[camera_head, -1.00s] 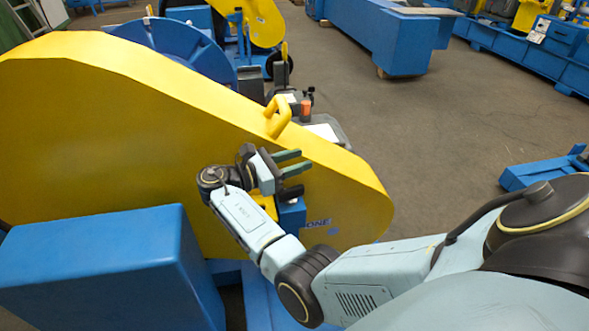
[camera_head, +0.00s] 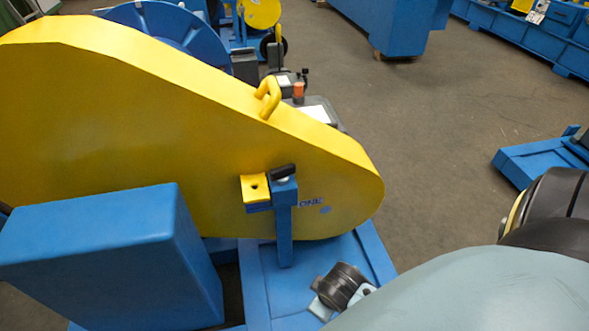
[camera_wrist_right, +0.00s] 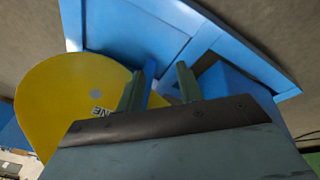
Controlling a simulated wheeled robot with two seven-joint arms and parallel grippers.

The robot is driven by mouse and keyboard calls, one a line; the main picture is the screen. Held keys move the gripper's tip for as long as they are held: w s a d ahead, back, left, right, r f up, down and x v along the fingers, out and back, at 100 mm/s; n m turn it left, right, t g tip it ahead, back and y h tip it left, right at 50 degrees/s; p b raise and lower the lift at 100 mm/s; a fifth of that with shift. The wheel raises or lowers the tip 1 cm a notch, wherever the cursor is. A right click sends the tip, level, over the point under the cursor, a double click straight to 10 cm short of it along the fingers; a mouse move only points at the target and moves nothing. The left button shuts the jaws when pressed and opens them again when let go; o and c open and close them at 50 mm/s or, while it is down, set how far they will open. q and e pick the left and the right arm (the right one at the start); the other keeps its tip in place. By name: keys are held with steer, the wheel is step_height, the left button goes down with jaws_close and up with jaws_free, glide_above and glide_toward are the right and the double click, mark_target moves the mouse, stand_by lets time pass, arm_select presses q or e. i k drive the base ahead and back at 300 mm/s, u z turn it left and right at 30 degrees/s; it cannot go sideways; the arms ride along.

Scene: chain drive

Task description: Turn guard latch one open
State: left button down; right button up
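The yellow chain guard (camera_head: 110,120) fills the left of the head view, with a yellow handle (camera_head: 268,97) on its top edge. The guard latch (camera_head: 284,171) is a short black bar on top of a blue post (camera_head: 285,225), beside the mark "ONE". A yellow tab (camera_head: 254,188) with a hole lies just left of the bar, not covered by it. My right gripper (camera_wrist_right: 160,68) is open and empty in the right wrist view, apart from the latch. In the head view only part of my right arm shows below the post; the fingers are hidden. My left gripper is out of view.
A blue box-shaped block (camera_head: 110,250) stands in front of the guard at lower left. A blue base (camera_head: 270,290) lies under the post. Another blue frame (camera_head: 530,160) is at the right. Grey floor (camera_head: 450,120) is open beyond the guard.

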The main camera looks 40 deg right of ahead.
mark_target(282, 174)
steer(key=z, duration=0.6)
steer(key=i, duration=0.25)
steer(key=z, duration=0.25)
